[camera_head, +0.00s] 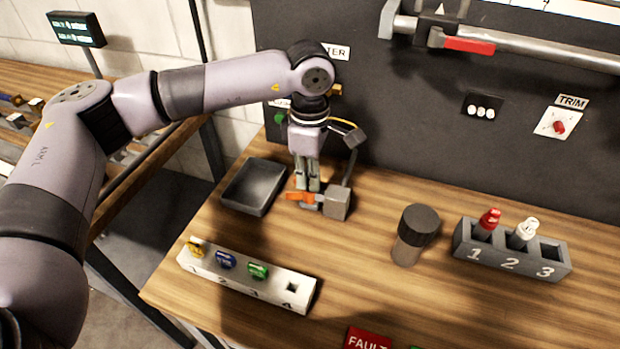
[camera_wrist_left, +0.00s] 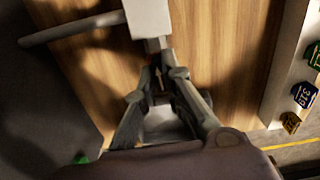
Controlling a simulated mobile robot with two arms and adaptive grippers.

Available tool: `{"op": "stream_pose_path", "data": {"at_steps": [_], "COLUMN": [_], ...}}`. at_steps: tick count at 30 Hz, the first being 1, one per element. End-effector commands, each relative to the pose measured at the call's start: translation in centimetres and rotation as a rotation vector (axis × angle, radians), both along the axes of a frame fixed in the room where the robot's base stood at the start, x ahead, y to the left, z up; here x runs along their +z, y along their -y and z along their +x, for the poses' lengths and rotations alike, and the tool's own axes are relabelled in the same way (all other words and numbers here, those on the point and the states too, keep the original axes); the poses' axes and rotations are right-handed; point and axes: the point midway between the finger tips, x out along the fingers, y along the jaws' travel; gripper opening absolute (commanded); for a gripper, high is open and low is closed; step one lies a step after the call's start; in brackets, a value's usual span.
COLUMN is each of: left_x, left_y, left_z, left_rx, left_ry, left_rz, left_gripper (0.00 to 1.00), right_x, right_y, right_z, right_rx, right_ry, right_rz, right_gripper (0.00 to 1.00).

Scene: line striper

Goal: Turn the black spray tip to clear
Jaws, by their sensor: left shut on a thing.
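My left gripper (camera_head: 307,187) points down at the back of the wooden bench, beside a grey block (camera_head: 337,203). In the left wrist view its fingers (camera_wrist_left: 160,85) close around a small dark piece with a pale arrow, which looks like the black spray tip (camera_wrist_left: 157,73). The arrow points away from the gripper, toward the grey block (camera_wrist_left: 148,18). An orange part (camera_head: 298,196) shows at the fingertips in the head view; there the tip itself is hidden. My right gripper is in neither view.
A dark empty tray (camera_head: 252,187) lies left of the gripper. A white numbered rack (camera_head: 245,284) holds yellow, blue and green tips, with slot 4 empty. A dark-capped jar (camera_head: 414,232) and a grey rack (camera_head: 512,255) with red and white pieces stand to the right.

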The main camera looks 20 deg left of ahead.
Motion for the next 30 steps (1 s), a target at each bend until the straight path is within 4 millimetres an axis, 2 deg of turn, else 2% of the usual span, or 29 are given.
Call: {"op": "stream_pose_path", "data": {"at_steps": [9,10,20,27,30], "left_x": [-0.07,-0.07,-0.05,-0.04,-0.04], "left_y": [-0.02,-0.02,-0.01,0.00,0.00], "left_z": [-0.04,-0.04,-0.03,-0.02,-0.02], "left_rx": [-0.051,-0.051,-0.049,-0.048,-0.048], "left_ry": [-0.002,-0.002,-0.002,-0.001,-0.001], "left_rz": [0.001,0.001,0.001,0.001,0.001], "left_gripper": [0.00,0.09,0.31,0.33,0.39], "right_x": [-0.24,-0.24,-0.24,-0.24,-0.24], "right_y": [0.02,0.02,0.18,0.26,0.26], "right_z": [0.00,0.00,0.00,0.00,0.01], "right_rx": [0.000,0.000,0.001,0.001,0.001], "right_ry": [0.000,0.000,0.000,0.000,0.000], "right_rz": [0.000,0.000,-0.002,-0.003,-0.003], "right_gripper": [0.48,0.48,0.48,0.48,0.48]}}
